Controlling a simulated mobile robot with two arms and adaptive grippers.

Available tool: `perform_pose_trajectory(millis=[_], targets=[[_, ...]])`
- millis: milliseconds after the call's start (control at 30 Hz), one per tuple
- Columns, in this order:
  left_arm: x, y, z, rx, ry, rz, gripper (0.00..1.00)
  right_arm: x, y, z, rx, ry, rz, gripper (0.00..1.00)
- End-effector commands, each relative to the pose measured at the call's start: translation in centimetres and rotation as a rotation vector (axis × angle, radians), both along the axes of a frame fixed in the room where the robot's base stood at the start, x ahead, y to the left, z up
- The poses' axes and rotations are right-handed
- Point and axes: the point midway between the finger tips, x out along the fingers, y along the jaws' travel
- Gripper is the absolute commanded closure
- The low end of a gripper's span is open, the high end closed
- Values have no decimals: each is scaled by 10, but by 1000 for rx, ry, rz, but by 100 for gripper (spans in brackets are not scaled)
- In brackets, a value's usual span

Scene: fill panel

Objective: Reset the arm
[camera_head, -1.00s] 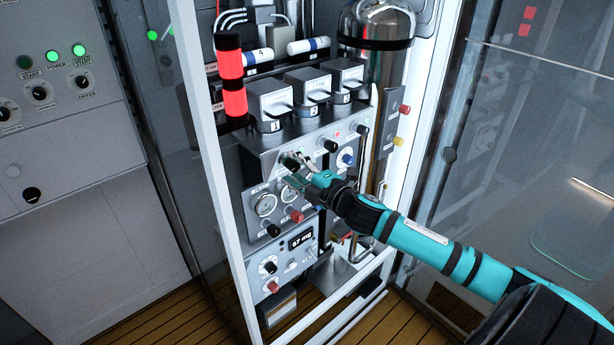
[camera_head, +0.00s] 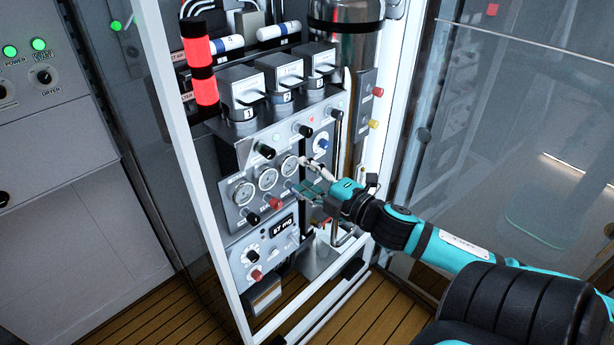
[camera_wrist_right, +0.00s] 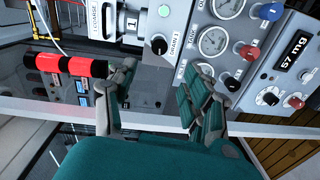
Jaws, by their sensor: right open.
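My right gripper (camera_head: 304,177) is teal and grey and comes in from the right in the head view. It is open, with nothing between its fingers, in front of the right side of the control panel (camera_head: 222,217). In the right wrist view the spread fingers of the right gripper (camera_wrist_right: 158,88) face the panel, with clear space between them. Three round gauges (camera_head: 267,178) show just left of the fingertips. Whether a fingertip touches the panel I cannot tell. My left gripper is out of view.
The panel sits in a white-framed cabinet (camera_head: 183,150). Above it are numbered valve boxes (camera_head: 280,75), a red-black lamp column (camera_head: 204,85) and a steel cylinder (camera_head: 345,40). Black knob (camera_head: 264,150) and red knob (camera_head: 275,204) stick out. A glass pane (camera_head: 520,120) stands at the right.

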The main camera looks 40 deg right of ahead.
Motion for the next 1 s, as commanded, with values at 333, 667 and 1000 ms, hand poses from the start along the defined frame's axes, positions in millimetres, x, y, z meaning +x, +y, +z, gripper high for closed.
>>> perform_pose_trajectory(millis=[333, 667, 1000], targets=[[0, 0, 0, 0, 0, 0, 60, 0, 0, 0, 0, 0, 0, 50], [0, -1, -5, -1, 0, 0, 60, 1, -32, -57, 82, 82, -89, 50], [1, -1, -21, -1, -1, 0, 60, -52, -95, -297, 410, 413, -408, 50]])
